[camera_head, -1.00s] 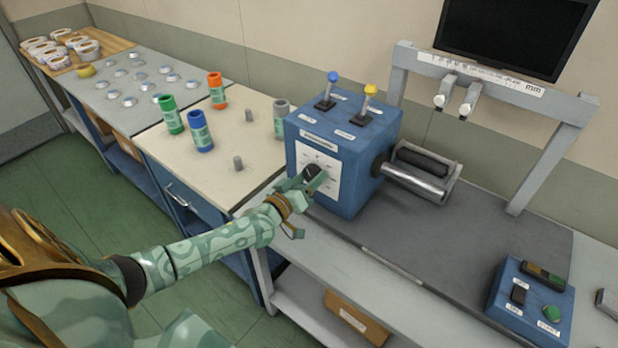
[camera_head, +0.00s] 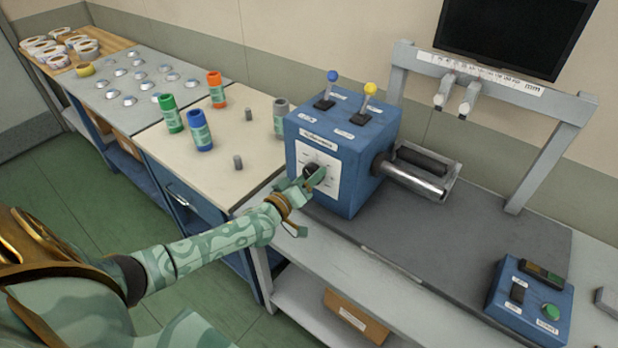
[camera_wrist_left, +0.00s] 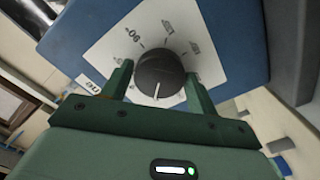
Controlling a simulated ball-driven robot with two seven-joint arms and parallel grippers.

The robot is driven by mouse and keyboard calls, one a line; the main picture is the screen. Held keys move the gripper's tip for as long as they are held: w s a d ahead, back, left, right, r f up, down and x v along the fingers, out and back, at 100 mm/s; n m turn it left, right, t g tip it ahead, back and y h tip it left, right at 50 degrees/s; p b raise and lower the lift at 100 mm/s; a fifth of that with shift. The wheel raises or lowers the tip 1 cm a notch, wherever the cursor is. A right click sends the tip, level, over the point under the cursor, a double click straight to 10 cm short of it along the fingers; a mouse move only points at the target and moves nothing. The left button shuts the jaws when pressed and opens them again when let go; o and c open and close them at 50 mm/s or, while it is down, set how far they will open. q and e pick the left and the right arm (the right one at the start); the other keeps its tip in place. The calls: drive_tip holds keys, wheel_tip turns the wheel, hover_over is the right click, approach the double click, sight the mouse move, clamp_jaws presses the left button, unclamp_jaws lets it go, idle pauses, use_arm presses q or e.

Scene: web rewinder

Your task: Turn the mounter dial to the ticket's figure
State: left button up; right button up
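The mounter dial is a round black knob (camera_wrist_left: 160,74) with a white pointer line, on a white plate (camera_wrist_left: 112,52) with printed figures. One figure reads like 90; the others are too blurred to read. The dial (camera_head: 311,170) is on the front of the blue mounter box (camera_head: 345,190). My left gripper (camera_wrist_left: 160,82) has its two green fingers on either side of the knob, apart, with what look like narrow gaps. In the head view my left gripper (camera_head: 305,184) is at the dial plate. My right gripper is not in view. I cannot make out a ticket.
Blue and yellow levers (camera_head: 369,90) stand on the box. A roller (camera_head: 415,178) juts from its right side. Coloured cylinders (camera_head: 200,131) stand on the cream table to the left. A blue control box (camera_head: 530,303) is at lower right. The grey mat (camera_head: 450,245) between is clear.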

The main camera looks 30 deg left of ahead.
use_arm(q)
drive_tip(key=shift+o, duration=1.2)
drive_tip(key=s+a+p, duration=0.1)
drive_tip(key=s+p, duration=0.1)
drive_tip(key=s, duration=1.4)
drive_tip(key=shift+s+a+p, duration=0.15)
drive_tip(key=shift+p, duration=0.25)
